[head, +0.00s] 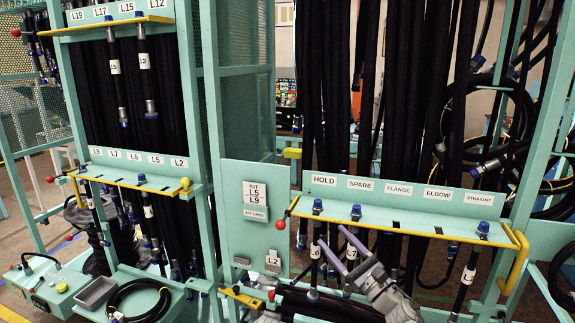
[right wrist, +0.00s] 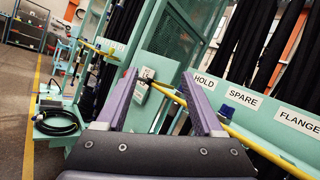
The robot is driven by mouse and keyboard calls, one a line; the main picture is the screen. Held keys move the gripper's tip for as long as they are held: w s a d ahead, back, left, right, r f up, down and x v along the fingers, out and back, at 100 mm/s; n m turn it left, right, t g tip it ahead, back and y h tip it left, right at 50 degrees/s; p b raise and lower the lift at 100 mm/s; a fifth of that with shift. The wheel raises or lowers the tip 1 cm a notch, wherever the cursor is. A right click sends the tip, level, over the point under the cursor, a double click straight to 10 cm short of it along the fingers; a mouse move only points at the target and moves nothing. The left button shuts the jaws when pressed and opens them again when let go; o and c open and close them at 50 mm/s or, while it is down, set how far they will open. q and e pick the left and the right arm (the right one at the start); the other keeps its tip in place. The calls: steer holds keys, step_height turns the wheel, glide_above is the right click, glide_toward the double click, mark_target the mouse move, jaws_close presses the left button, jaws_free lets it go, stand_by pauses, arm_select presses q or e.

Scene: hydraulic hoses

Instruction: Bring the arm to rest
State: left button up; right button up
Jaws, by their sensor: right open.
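My right gripper (head: 335,240) is at the lower middle right of the head view, its two purple fingers spread apart and pointing up and left. Nothing is between the fingers. It is in front of the lower rail (head: 400,207) with the HOLD, SPARE, FLANGE, ELBOW and STRAIGHT labels, close to the hoses hanging there; I cannot tell whether it touches one. In the right wrist view the open fingers (right wrist: 159,80) frame part of the rack and the yellow bar. My left gripper is not in view.
Several black hoses with blue-capped ends hang from the labelled rails. A yellow bar (head: 400,229) runs along the right rail's front. A kit panel (head: 255,205) stands between the racks. A grey tray (head: 97,293) and a coiled hose (head: 138,302) are at the lower left.

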steer(key=w+d+f+m+t+h, duration=0.1)
steer(key=w+d+f+m+h, duration=0.15)
steer(key=m+h, duration=0.55)
steer(key=w+d+f+m+h, duration=0.2)
steer(key=w+f+m+h, duration=0.15)
steer(key=m, duration=0.85)
step_height(320, 180, down, 10)
steer(key=s+m+g+h, duration=0.3)
steer(key=m+g+h, duration=0.15)
steer(key=m, duration=0.55)
steer(key=s+a+f+m+g, duration=0.3)
steer(key=s+f+m+g, duration=0.1)
steer(key=s, duration=0.3)
steer(key=s+a+f+m+g+y, duration=0.1)
steer(key=s+a+f+m+g, duration=0.3)
steer(key=s, duration=0.4)
steer(key=s+a+f+m+g, duration=0.3)
steer(key=s+f+m+g, duration=0.2)
steer(key=s, duration=0.3)
steer(key=shift+s+a+f+m+g, duration=0.25)
steer(key=shift+f+m+g, duration=0.15)
steer(key=shift+g, duration=0.35)
